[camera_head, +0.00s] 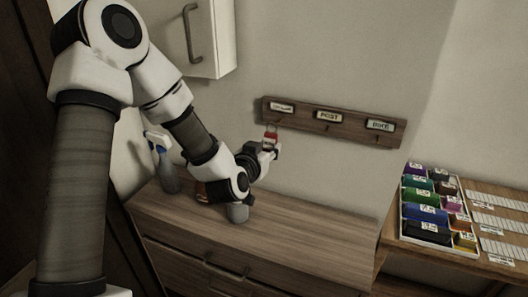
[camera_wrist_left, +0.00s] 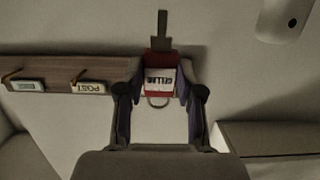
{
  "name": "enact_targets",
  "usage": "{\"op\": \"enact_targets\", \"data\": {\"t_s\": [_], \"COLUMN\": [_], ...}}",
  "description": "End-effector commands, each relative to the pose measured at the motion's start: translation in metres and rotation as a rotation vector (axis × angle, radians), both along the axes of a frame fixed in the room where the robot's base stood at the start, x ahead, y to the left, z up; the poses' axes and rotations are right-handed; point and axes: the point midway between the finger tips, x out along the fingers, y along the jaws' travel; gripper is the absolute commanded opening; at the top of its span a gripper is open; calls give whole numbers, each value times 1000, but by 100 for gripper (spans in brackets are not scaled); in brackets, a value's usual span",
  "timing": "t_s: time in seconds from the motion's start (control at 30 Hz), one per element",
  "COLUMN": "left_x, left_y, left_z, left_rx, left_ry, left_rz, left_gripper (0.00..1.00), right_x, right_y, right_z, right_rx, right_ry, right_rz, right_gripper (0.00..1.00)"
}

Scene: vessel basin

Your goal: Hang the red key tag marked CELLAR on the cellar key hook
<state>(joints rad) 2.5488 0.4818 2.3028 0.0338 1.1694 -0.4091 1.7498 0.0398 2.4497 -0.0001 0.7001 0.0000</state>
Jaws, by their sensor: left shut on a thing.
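The red key tag (camera_head: 270,135) is at the left end of the wooden hook board (camera_head: 352,128), just under the left label (camera_head: 282,107), which I take for the cellar hook's place. My left gripper (camera_head: 270,149) is shut on the tag from below. In the left wrist view the tag (camera_wrist_left: 159,80) reads CELLAR and sits between both fingers (camera_wrist_left: 158,95), with a thin ring (camera_wrist_left: 157,102) at its lower end. A dark strip (camera_wrist_left: 162,32) extends beyond its other end. I cannot tell whether the ring is around the hook. My right gripper is out of view.
POST (camera_head: 328,115) and BIKE (camera_head: 380,125) labels mark the other hooks. The board hangs above a wooden dresser (camera_head: 300,227), mostly clear. A blue-topped object (camera_head: 160,158) stands at its back left. A white wall cabinet (camera_head: 205,40) is above. A tray of coloured items (camera_head: 440,243) is right.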

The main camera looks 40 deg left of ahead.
Motion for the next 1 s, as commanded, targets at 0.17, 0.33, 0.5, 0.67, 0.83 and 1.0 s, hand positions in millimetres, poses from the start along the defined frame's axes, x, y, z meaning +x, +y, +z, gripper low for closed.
{"op": "enact_targets", "data": {"t_s": [0.17,0.33,0.5,0.67,0.83,1.0], "left_x": [13,24,36,46,54,55], "left_y": [3,6,9,11,13,13], "left_z": [-1,-2,-4,-9,-14,-16], "left_rx": [0,2,0,1,1,0], "left_ry": [0,-1,0,0,0,1], "left_rz": [0,0,0,0,-1,-1], "left_gripper": [2,2,2,2,2,2], "right_x": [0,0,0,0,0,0], "right_y": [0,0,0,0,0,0], "right_z": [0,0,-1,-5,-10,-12], "right_rx": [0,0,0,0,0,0], "right_ry": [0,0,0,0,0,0], "right_rz": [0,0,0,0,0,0], "right_gripper": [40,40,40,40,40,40]}}
